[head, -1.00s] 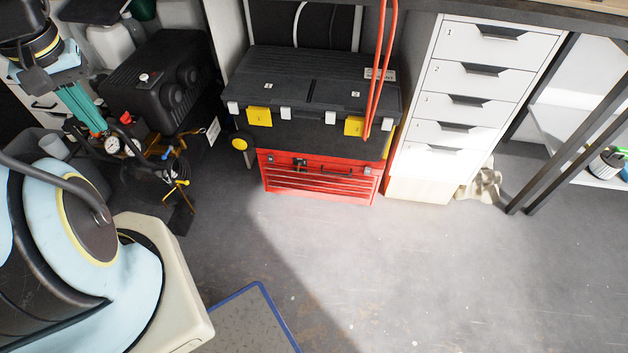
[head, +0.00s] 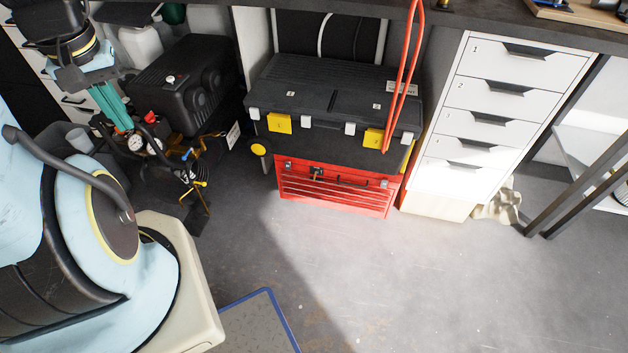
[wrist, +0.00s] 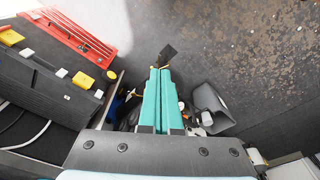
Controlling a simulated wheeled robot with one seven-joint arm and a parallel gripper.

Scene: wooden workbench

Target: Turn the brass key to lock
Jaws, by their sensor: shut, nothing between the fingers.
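My gripper (head: 121,126) is at the upper left of the head view, with its teal fingers pointing down in front of the black compressor. In the wrist view the teal fingers (wrist: 160,72) lie side by side, shut and empty, above the floor clutter. I cannot make out a brass key in either view. A red toolbox (head: 335,190) with a dark latch on its front stands on the floor, well to the right of my gripper. It also shows at the upper left of the wrist view (wrist: 75,32).
A black toolbox with yellow latches (head: 335,105) sits on the red one. A black compressor (head: 185,85) with a gauge and hoses is beside my gripper. White drawers (head: 490,110) stand under the bench edge (head: 480,22). A blue-edged mat (head: 262,325) lies in front. The central floor is clear.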

